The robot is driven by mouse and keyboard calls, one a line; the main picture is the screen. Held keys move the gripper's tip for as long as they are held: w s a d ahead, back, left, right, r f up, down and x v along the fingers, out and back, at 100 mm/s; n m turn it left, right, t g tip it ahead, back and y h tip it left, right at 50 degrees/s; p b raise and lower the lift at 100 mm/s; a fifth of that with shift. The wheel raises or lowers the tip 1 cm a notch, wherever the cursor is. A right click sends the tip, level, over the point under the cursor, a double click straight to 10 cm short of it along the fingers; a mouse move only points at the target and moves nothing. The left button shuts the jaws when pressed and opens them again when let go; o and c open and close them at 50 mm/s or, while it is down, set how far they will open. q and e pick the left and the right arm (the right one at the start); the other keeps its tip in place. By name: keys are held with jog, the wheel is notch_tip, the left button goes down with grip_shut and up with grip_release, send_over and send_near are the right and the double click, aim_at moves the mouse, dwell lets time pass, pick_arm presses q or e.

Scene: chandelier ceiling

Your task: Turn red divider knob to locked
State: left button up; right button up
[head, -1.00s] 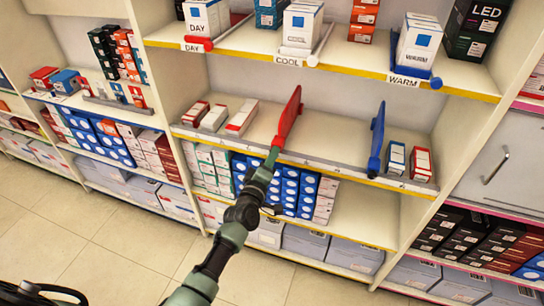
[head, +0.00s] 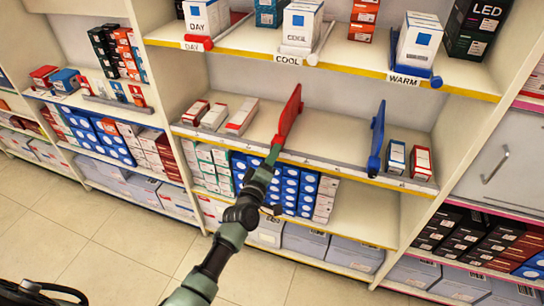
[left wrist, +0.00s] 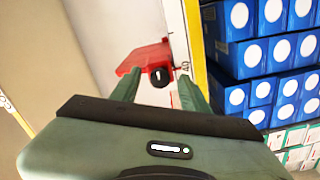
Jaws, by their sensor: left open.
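The red divider (head: 289,113) stands upright on the middle shelf, left of the blue divider (head: 377,140). In the left wrist view the red divider (left wrist: 152,54) has a round black knob (left wrist: 160,77) with a white mark at its front. My left gripper (head: 271,156) is at the shelf's front edge, at the foot of the red divider, and hides the knob in the head view. In the left wrist view its two green fingers (left wrist: 158,88) are apart, with the knob between or just beyond their tips. I cannot tell if they touch it. My right gripper is not in view.
Small boxes (head: 241,117) stand left of the red divider, and two more (head: 396,157) right of the blue one. Blue boxes (head: 290,190) fill the shelf below the gripper. The upper shelf (head: 250,42) overhangs with DAY, COOL and WARM labels. The floor (head: 110,240) in front is clear.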

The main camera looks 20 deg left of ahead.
pick_arm(q)
jog(key=s, duration=0.7)
jog(key=shift+s+a, duration=0.15)
jog(key=shift+s, duration=0.1)
jog(key=s+d+f+m+g, duration=0.1)
jog(key=s+f+m+g, duration=0.2)
jog(key=s+f, duration=0.55)
jog(key=s+f+m+g+h, duration=0.1)
jog(key=s+f+m+g, duration=0.15)
jog(key=f, duration=1.05)
jog(key=s+d+f+m+g, duration=0.1)
jog(key=s+f+m+g, duration=0.2)
jog(key=s+f, duration=0.6)
jog(key=s+a+f+m+g, duration=0.1)
jog(key=s+f+m+g, duration=0.1)
jog(key=s+f, duration=0.4)
jog(key=s+a+f+m+g+y, duration=0.1)
jog(key=s+f, duration=0.5)
jog(key=s, duration=0.9)
jog(key=s+a+f+m+g, duration=0.3)
jog(key=s+f+m+g, duration=0.1)
jog(key=s, duration=0.6)
notch_tip(320, 180, down, 2)
jog(key=shift+s+a+f+g+y, duration=0.15)
jog(key=shift+s+g+y, duration=0.2)
jog(key=shift+g, duration=0.4)
